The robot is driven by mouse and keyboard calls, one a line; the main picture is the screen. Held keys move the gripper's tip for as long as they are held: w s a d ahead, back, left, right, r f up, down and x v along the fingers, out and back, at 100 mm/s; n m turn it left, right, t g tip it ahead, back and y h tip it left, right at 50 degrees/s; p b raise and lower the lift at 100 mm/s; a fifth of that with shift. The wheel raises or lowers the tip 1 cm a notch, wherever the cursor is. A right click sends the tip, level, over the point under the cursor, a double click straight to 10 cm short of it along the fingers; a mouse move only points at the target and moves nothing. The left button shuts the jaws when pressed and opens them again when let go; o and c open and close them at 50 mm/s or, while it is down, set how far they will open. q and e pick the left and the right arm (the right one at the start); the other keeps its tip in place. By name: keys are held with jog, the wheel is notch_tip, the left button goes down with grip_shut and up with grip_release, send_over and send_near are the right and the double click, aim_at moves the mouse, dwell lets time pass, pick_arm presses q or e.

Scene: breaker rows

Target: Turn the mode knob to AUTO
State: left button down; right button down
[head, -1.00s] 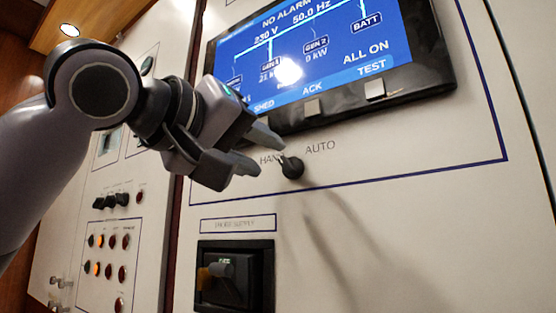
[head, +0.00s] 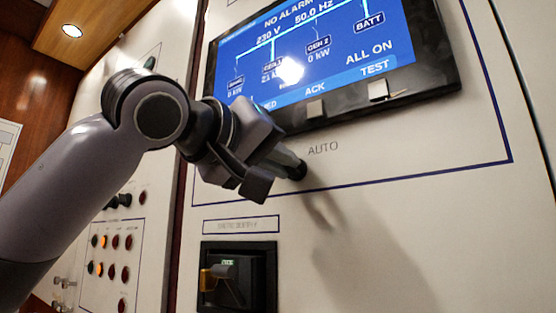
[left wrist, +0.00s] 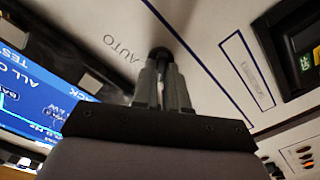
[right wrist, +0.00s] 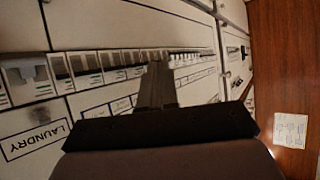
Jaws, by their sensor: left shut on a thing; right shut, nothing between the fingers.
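The black mode knob (head: 298,171) is on the white panel below the screen, mostly covered by my left gripper in the head view. Its top also shows in the left wrist view (left wrist: 160,53), at the fingertips. The AUTO label (head: 323,148) is just up and right of the knob; the HAND label is hidden behind my gripper. My left gripper (head: 290,168) is shut on the knob. Which way the knob points cannot be told. My right gripper (right wrist: 157,75) shows in the right wrist view, shut and empty, in front of a breaker row.
The screen (head: 330,50) with square buttons sits just above the knob. A dark shore supply switch (head: 235,275) is below left. Breaker rows (right wrist: 100,68) and a LAUNDRY label (right wrist: 36,140) lie near my right gripper. The panel right of the knob is clear.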

pick_arm(q)
jog(key=shift+r, duration=0.1)
pick_arm(e)
jog(key=shift+r, duration=0.2)
pick_arm(q)
jog(key=shift+s+d+m+p, duration=0.1)
jog(key=shift+s+m+p, duration=0.05)
jog(key=shift+m+p, duration=6.2)
pick_arm(e)
jog(key=shift+m+g+h, duration=0.6)
jog(key=shift+h, duration=0.1)
jog(key=shift+s+d+r+b, duration=0.2)
jog(key=shift+s+d+r, duration=0.15)
jog(key=shift+d+r, duration=0.3)
jog(key=shift+s+d+r+b, duration=0.25)
jog(key=shift+s+d+r, duration=0.1)
jog(key=shift+d+r, duration=0.3)
jog(key=shift+s+d+r+b, duration=0.2)
jog(key=shift+s+d+r, duration=0.15)
jog(key=shift+d+r, duration=0.3)
pick_arm(q)
jog(key=shift+m, duration=0.75)
pick_arm(e)
jog(key=shift+a, duration=0.1)
pick_arm(q)
jog(key=c, duration=1.2)
grip_release()
